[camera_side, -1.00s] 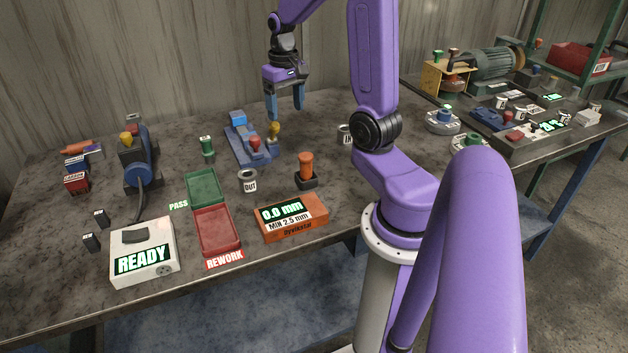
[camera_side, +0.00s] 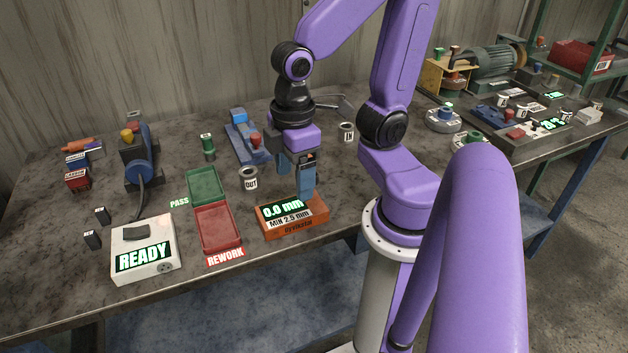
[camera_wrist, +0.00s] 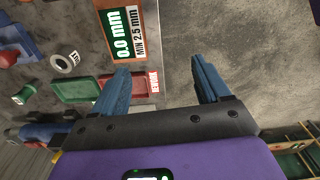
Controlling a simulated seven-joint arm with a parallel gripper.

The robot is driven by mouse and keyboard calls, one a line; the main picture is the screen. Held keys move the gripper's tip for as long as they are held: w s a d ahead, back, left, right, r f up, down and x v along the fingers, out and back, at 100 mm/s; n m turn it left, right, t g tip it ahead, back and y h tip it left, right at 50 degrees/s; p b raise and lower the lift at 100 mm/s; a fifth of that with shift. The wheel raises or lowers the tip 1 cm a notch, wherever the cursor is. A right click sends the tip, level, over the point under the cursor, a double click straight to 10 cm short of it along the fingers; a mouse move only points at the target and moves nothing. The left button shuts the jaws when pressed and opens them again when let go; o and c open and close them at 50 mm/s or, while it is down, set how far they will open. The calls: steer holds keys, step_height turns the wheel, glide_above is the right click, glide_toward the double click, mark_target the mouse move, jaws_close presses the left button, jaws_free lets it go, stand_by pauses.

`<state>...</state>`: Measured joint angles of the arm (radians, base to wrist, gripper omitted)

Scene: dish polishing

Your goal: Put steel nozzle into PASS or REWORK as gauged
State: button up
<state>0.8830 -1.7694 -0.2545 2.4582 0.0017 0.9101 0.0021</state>
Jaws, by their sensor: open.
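My gripper (camera_side: 294,185) is open and points down just behind the orange gauge box (camera_side: 292,217), which reads 0.0 mm, MIN 2.5 mm. In the wrist view nothing shows between its blue fingers (camera_wrist: 159,68); the gauge box (camera_wrist: 123,56) lies beyond them. The orange-handled probe in its black holder is hidden behind the gripper in the side view. The green PASS tray (camera_side: 207,201) and red REWORK tray (camera_side: 237,247) look empty. The OUT ring (camera_side: 249,183) and IN ring (camera_side: 347,128) stand on the bench. I cannot make out the steel nozzle.
A white READY box (camera_side: 143,265) stands front left. A blue machine (camera_side: 140,165) is at left. The bench's front left is mostly clear.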

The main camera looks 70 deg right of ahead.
steer(key=s+n, duration=0.1)
steer(key=s, duration=0.1)
steer(key=s+a+n, duration=0.1)
steer(key=s, duration=0.1)
steer(key=shift+s, duration=0.1)
steer(key=w+d+h, duration=0.1)
steer(key=w+d, duration=0.4)
steer(key=w, duration=0.5)
steer(key=w+d+h, duration=0.2)
steer(key=w+d, duration=0.4)
steer(key=d, duration=0.5)
steer(key=r+n+g+h, duration=0.1)
steer(key=g+h, duration=0.1)
glide_above(346, 126)
steer(key=w+a, duration=0.2)
steer(key=a, duration=0.5)
steer(key=x, duration=1.1)
steer(key=a+x, duration=0.1)
steer(key=x, duration=0.4)
steer(key=shift+d+f, duration=0.15)
steer(key=shift+f, duration=0.4)
